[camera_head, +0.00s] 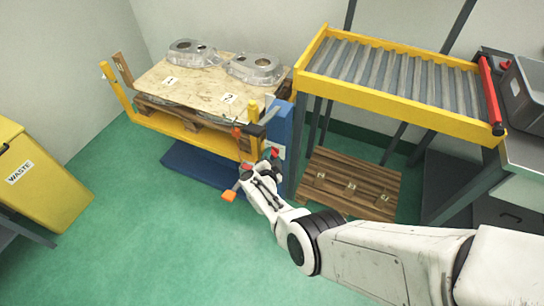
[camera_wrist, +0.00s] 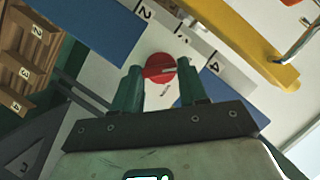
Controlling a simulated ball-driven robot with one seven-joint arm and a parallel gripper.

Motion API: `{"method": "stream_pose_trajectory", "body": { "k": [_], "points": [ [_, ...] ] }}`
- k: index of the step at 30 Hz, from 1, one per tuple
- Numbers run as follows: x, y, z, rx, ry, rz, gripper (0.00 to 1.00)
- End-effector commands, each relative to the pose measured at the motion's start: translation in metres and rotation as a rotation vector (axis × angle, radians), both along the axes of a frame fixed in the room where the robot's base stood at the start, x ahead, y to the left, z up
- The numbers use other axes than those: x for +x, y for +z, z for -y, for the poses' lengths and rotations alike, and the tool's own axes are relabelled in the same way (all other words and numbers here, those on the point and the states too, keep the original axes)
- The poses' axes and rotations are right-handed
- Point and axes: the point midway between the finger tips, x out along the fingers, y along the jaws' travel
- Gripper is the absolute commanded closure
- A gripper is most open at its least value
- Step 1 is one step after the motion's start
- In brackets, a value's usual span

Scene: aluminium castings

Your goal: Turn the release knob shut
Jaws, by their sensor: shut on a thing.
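The release knob is a round red knob (camera_wrist: 160,68) on a pale plate of the blue lift column. In the wrist view it sits between the fingertips of my gripper (camera_wrist: 161,78), with a bar across its face. My gripper is shut on the knob. In the head view the red of the knob (camera_head: 275,153) shows just past my gripper (camera_head: 268,165), at the blue column (camera_head: 280,125). Small lettering beside the knob is too blurred to read.
A yellow lift table (camera_head: 190,132) carries a pallet, a board and two castings (camera_head: 255,68). An orange pedal (camera_head: 229,195) is left of my gripper. A roller conveyor (camera_head: 400,105) stands right, above wooden pallets (camera_head: 350,183). A yellow waste bin (camera_head: 40,180) stands left; green floor between is clear.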

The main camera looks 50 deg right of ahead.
Motion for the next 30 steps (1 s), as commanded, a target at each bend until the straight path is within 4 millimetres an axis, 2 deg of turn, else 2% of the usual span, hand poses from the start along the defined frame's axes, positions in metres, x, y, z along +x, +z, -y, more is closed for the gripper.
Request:
{"method": "stream_pose_trajectory", "body": {
  "k": [14, 15, 22, 30],
  "points": [
    [0.0, -0.0014, -0.001, -0.003, 0.003, -0.015, 0.88],
    [0.0, -0.0014, -0.001, -0.003, 0.004, -0.014, 0.54],
    [0.0, -0.0007, -0.0004, -0.004, 0.002, -0.012, 0.32],
    [-0.0006, 0.0007, -0.0013, -0.004, 0.001, -0.011, 0.32]
  ]
}}
